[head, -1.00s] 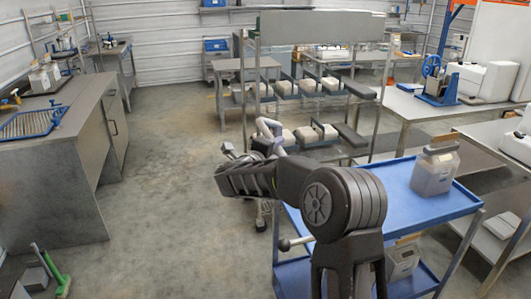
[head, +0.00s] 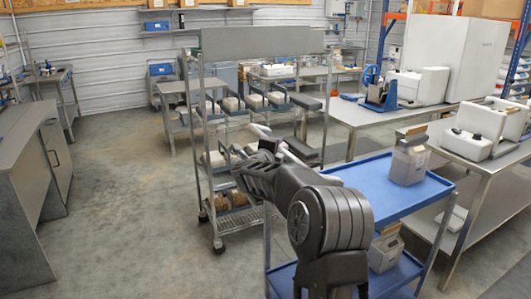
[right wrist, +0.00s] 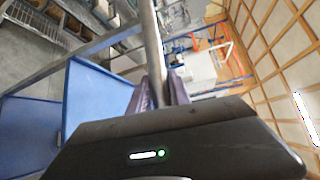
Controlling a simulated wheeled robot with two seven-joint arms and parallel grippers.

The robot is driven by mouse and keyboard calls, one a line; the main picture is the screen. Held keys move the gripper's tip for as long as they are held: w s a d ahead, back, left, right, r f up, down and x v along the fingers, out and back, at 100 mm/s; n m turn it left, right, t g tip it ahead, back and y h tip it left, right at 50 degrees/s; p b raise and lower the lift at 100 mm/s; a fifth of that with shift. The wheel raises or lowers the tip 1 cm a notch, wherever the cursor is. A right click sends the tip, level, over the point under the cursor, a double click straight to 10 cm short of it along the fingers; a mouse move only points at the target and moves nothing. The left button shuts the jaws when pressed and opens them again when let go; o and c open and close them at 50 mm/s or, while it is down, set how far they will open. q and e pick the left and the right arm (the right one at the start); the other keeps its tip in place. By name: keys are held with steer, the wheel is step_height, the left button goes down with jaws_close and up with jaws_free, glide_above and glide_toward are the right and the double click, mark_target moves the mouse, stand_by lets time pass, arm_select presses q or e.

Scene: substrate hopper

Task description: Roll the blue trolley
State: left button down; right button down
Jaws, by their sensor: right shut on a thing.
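The blue trolley (head: 372,186) stands at the lower right of the head view, with a blue upper deck, a blue lower deck and grey posts. A grey lidded container (head: 408,163) stands on its upper deck and another (head: 386,250) on the lower deck. My right arm crosses in front of its left end. In the right wrist view the blue decks (right wrist: 88,100) show at left, and my right gripper (right wrist: 158,92) is shut on a grey metal bar (right wrist: 151,45), apparently the trolley's handle. My left gripper is not in view.
A wheeled metal rack (head: 262,42) with small blocks on its shelves stands close behind my right arm. Steel tables (head: 365,113) with white machines line the right, close to the trolley. A grey bench (head: 22,190) stands at left. Floor (head: 130,200) between bench and rack is clear.

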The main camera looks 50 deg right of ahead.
steer(key=shift+s+d, duration=0.15)
steer(key=shift+d, duration=0.05)
steer(key=shift+r, duration=0.1)
steer(key=c, duration=1.2)
jaws_free()
steer(key=shift+d, duration=0.15)
steer(key=shift+a, duration=0.35)
steer(key=f+b+v, duration=0.1)
steer(key=b+v, duration=0.1)
steer(key=v, duration=0.5)
steer(key=shift+s+r, duration=0.2)
steer(key=shift+r, duration=0.3)
